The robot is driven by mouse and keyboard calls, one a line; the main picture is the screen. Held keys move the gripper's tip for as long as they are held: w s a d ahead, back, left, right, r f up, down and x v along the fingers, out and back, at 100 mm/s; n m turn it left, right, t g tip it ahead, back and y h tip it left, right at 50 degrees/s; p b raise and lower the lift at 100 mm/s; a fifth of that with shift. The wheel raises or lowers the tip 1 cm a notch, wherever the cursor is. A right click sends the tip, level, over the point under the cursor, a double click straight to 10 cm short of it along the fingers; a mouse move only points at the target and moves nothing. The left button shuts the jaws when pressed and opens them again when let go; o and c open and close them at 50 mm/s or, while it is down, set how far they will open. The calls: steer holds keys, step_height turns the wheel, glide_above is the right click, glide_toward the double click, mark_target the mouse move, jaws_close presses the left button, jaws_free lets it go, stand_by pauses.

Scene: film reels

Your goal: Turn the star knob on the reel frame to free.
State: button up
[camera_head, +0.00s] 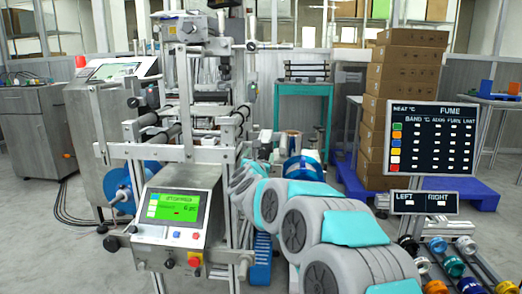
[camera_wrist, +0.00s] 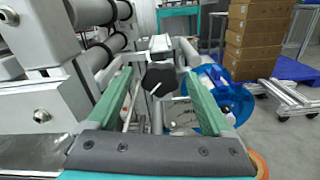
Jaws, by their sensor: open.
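The star knob (camera_wrist: 160,78) is dark, with a short pale mark on its lower face. It sits in the middle of the wrist view, beyond the palm of my gripper (camera_wrist: 158,84). The green fingers are open, one on each side of the knob with gaps visible; I cannot tell how far the tips reach past it. No free or locked label is readable. The reel frame (camera_head: 188,152) stands left of centre in the head view, with grey bars and dark rollers. In the head view my arm hides the knob, and the gripper cannot be made out.
A blue reel (camera_wrist: 224,98) is close behind the right finger; it also shows in the head view (camera_head: 305,168). Frame rollers (camera_wrist: 92,12) crowd the left. A control panel (camera_head: 178,210) is at the frame's front. Stacked boxes (camera_head: 402,100) stand behind. Several small reels (camera_head: 454,266) lie lower right.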

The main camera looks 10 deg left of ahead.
mark_target(260, 153)
steer(key=shift+w+p, duration=0.55)
steer(key=shift+w, duration=1.9)
jaws_close()
